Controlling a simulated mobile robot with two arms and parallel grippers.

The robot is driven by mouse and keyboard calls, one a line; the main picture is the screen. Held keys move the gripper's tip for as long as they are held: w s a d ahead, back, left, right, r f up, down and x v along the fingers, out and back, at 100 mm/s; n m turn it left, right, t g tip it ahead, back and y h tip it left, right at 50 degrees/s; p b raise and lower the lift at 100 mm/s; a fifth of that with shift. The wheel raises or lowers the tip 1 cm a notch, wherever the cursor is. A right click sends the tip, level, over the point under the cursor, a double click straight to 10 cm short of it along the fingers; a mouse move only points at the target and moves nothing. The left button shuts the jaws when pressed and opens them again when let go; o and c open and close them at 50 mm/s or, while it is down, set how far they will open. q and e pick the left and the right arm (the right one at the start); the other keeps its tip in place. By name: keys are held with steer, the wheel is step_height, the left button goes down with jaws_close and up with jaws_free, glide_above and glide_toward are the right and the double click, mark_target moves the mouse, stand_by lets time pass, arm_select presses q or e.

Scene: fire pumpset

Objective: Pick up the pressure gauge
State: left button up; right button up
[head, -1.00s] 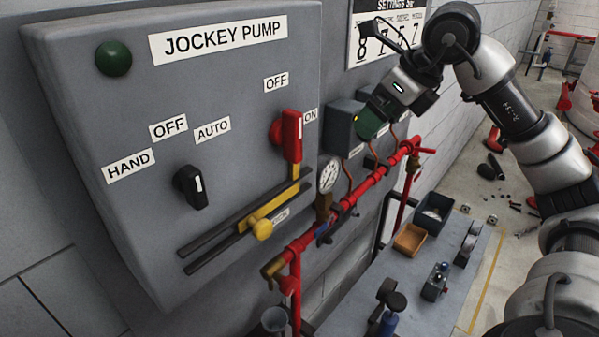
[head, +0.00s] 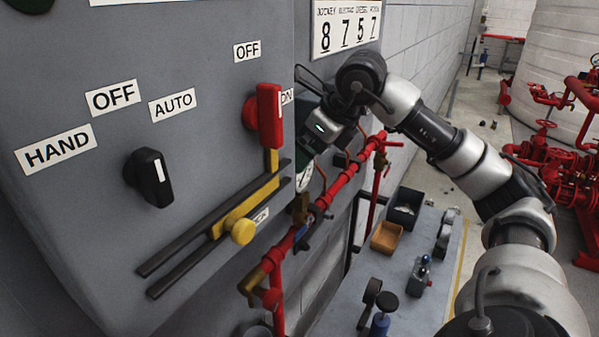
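The pressure gauge (head: 305,177) has a round white dial and sits just past the right edge of the grey control panel. It stands above a brass fitting (head: 300,208) on the red pipe. The panel edge and my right gripper partly cover it. My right gripper (head: 306,147) comes in from the right, with its dark green tip just above the dial. I cannot tell whether it touches the gauge, and its fingers are too hidden to show their opening. My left gripper is not in view.
The jockey pump panel (head: 75,210) fills the left, with a red lever (head: 265,115), a yellow slider knob (head: 242,231) and a black knob (head: 150,178) sticking out. The red pipe (head: 345,178) runs along the wall. Below, a grey bench holds an orange bin (head: 387,237) and a dark bin (head: 405,208).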

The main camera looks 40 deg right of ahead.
mark_target(300, 179)
steer(key=p+x, duration=0.1)
steer(key=x, duration=0.3)
steer(key=shift+w+a+f+p, duration=0.15)
steer(key=shift+a+f+p, duration=0.05)
steer(key=shift+p, duration=0.1)
steer(key=shift+w+f, duration=0.2)
steer(key=shift+f, duration=0.15)
steer(key=shift+c, duration=0.3)
steer(key=c, duration=0.9)
steer(key=shift+o, duration=0.2)
steer(key=shift+r, duration=0.1)
